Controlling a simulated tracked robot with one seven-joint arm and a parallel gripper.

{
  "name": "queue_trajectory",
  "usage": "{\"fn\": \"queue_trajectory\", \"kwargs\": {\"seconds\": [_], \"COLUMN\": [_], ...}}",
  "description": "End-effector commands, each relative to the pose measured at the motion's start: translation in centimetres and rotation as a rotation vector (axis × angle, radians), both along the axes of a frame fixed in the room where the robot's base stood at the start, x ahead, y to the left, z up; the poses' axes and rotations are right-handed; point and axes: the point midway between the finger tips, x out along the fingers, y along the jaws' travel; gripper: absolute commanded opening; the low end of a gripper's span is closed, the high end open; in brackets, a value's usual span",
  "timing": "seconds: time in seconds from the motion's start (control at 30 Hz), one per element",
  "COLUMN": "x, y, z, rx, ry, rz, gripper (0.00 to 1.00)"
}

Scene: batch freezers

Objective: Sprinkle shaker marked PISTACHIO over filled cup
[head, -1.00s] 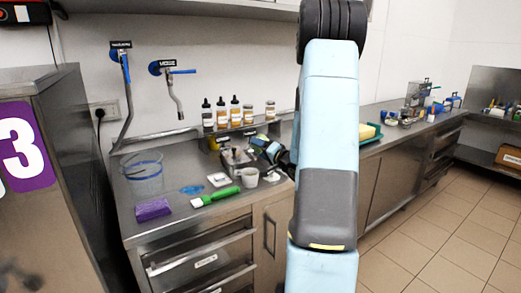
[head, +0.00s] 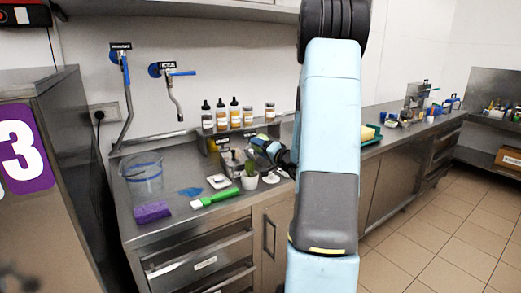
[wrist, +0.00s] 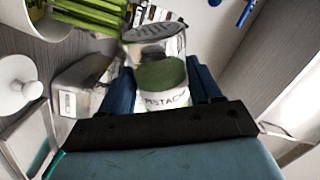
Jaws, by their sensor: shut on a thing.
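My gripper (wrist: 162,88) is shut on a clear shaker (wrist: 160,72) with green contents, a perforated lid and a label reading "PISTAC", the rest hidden. The shaker's lid end points away from the gripper. In the head view my gripper (head: 264,147) is above and behind the cup; the shaker is hard to make out.
A green-handled brush (head: 216,198), a purple sponge (head: 152,212) and a clear jug (head: 144,178) lie left of the cup. Several bottles (head: 221,114) stand on the back ledge. A white knobbed piece (wrist: 20,88) is in the wrist view.

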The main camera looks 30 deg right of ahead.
Motion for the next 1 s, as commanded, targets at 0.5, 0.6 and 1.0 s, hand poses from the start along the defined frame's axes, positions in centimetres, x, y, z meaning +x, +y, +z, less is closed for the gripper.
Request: {"fn": "queue_trajectory", "kwargs": {"seconds": [0.5, 0.6, 1.0], "x": [0.0, 0.0, 0.0], "y": [0.0, 0.0, 0.0], "z": [0.6, 0.1, -0.8], "rx": [0.000, 0.002, 0.002], "ry": [-0.001, 0.000, -0.001], "rz": [0.001, 0.000, 0.000], "gripper": [0.32, 0.32, 0.32]}}
